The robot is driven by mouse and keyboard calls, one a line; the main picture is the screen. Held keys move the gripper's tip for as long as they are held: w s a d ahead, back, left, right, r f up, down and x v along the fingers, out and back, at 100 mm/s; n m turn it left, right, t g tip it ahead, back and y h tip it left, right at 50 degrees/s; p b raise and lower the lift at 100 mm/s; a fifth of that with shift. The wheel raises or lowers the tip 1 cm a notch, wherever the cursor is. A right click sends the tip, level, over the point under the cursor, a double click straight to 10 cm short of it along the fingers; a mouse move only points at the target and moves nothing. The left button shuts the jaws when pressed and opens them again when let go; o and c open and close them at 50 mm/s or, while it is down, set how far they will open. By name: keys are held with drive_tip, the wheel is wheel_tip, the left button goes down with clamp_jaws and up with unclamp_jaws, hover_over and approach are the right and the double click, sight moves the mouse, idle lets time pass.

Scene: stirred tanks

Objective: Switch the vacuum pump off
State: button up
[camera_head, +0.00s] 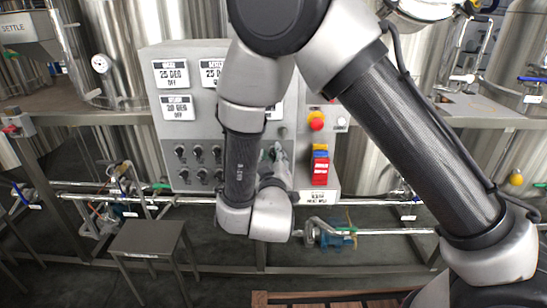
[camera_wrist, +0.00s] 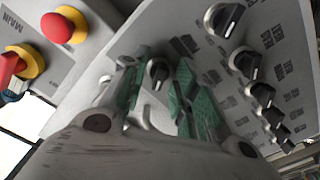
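The grey control panel (camera_head: 210,140) stands in front of the tanks and carries rows of black rotary knobs (camera_head: 198,152). My gripper (camera_head: 276,155) is at the panel's face, partly hidden by my arm in the head view. In the wrist view my gripper (camera_wrist: 160,85) is open, with its green-padded fingers on either side of one black knob (camera_wrist: 158,70). A gap shows beside the knob, and I cannot tell whether either finger touches it. That knob's label is hidden or unreadable. I cannot tell which knob belongs to the vacuum pump.
Several other knobs (camera_wrist: 243,62) lie close to the right of my fingers in the wrist view. A red button on yellow (camera_wrist: 62,25) and a red-handled switch (camera_wrist: 12,68) are at the left. A small grey table (camera_head: 148,238) and pipes (camera_head: 370,232) stand below the panel.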

drive_tip(key=s, duration=1.2)
drive_tip(key=shift+a, duration=0.2)
